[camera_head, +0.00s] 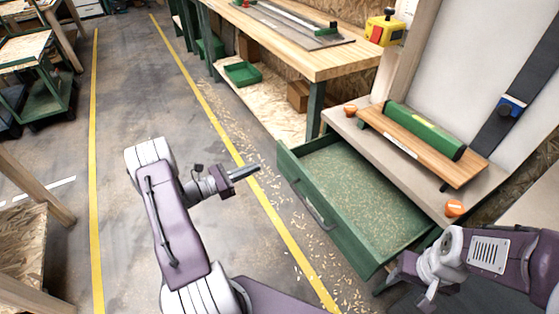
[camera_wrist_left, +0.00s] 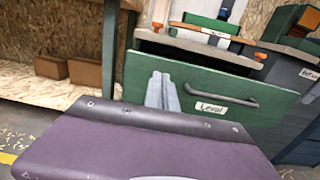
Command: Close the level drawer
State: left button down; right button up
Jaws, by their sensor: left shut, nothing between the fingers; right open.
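The green level drawer (camera_head: 345,200) stands pulled open below the cabinet top in the head view, with wood shavings over its bottom. Its front, with a dark bar handle (camera_wrist_left: 222,96) and a label reading "Level" (camera_wrist_left: 209,107), faces my left wrist camera. My left gripper (camera_head: 245,172) is shut and empty, left of the drawer front and apart from it in the head view. Its fingers (camera_wrist_left: 162,92) overlap the front, left of the handle, in the wrist view. My right gripper (camera_head: 425,297) is open near the drawer's lower right corner; its fingertips are partly unclear.
A green level (camera_head: 424,130) lies on a wooden board (camera_head: 400,147) on the cabinet top (camera_head: 345,122). A workbench (camera_head: 310,55) with a lower shelf holding a green tray (camera_head: 243,73) stands behind. The floor left of the drawer has scattered shavings and is otherwise clear.

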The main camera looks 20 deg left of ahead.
aim_at(288, 155)
pick_arm(q)
jog(key=b+x, duration=0.1)
jog(key=x, duration=0.9)
jog(key=shift+w+d+b, duration=0.25)
jog(key=shift+b, duration=0.15)
pick_arm(e)
notch_tip(288, 155, down, 2)
jog(key=shift+f, duration=0.1)
pick_arm(q)
jog(key=shift+w+d, duration=0.2)
jog(key=b+x, duration=0.4)
jog(key=x, duration=1.3)
jog(key=shift+w+d, duration=0.2)
jog(key=shift+w, duration=0.05)
pick_arm(e)
jog(key=f, duration=0.1)
jog(key=w+d+f, duration=0.1)
jog(key=f, duration=0.2)
jog(key=shift+w+d, duration=0.2)
jog(key=shift+w, duration=0.2)
